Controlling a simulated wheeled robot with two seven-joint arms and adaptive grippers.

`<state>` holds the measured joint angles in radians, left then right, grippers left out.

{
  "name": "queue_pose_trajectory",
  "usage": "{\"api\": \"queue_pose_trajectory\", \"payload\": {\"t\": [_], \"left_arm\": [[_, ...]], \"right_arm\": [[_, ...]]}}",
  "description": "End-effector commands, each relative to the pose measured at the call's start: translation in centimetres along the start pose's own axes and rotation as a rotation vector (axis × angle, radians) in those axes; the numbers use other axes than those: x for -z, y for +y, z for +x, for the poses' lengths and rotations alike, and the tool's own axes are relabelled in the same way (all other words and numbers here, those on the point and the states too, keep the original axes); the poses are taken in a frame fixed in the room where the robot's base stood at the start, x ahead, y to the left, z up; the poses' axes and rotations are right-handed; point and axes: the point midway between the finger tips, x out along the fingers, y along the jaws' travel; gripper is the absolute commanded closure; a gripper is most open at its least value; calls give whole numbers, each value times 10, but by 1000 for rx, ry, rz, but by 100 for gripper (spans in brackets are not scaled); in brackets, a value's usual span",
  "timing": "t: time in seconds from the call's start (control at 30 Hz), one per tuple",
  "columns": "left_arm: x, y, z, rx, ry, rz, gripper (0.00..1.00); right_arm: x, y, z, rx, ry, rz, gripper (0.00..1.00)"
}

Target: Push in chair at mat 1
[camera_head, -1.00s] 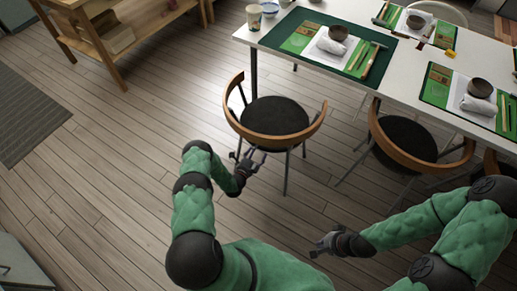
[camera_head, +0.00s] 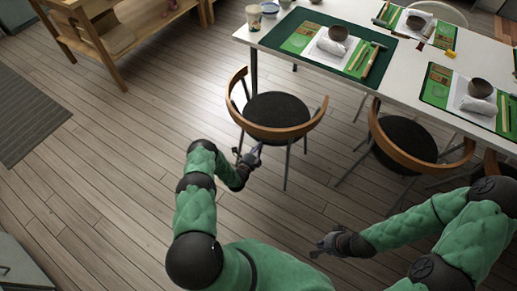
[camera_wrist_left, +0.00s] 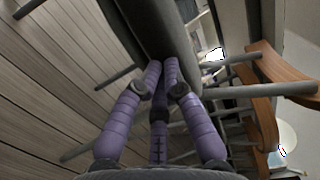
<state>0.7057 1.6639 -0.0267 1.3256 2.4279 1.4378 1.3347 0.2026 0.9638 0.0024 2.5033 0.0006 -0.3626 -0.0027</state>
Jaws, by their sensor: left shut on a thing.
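The chair (camera_head: 276,107), with a round dark seat and curved wooden back, stands upright on the floor before the table's left place mat (camera_head: 292,23). Its seat is outside the table edge. My left gripper (camera_head: 251,155) is at the chair's near side, just below the wooden back. In the left wrist view its purple fingers (camera_wrist_left: 160,75) are shut against a dark part of the chair (camera_wrist_left: 142,25); exactly which part is hard to tell. My right gripper (camera_head: 322,245) is off to the right above bare floor, away from the chair; its fingers are too small to judge.
A second chair (camera_head: 405,140) stands close on the right. The white table (camera_head: 385,75) holds mats, bowls and a cup (camera_head: 253,16). A wooden shelf (camera_head: 110,45) is at the upper left, a grey rug (camera_head: 28,115) at the left. Floor between is clear.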

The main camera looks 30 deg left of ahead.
Motion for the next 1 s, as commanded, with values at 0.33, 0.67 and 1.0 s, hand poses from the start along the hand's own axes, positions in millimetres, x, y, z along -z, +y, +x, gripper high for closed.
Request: {"api": "queue_pose_trajectory", "payload": {"t": [0.33, 0.67, 1.0], "left_arm": [[4, -1, 1, 1, 9, 0, 36], [4, 1, -1, -2, 8, -2, 18], [3, 0, -31, -5, 5, -4, 18]], "right_arm": [[0, 0, 0, 0, 0, 0, 100], [0, 0, 0, 0, 0, 0, 100], [0, -4, -10, 0, 0, 0, 100]]}}
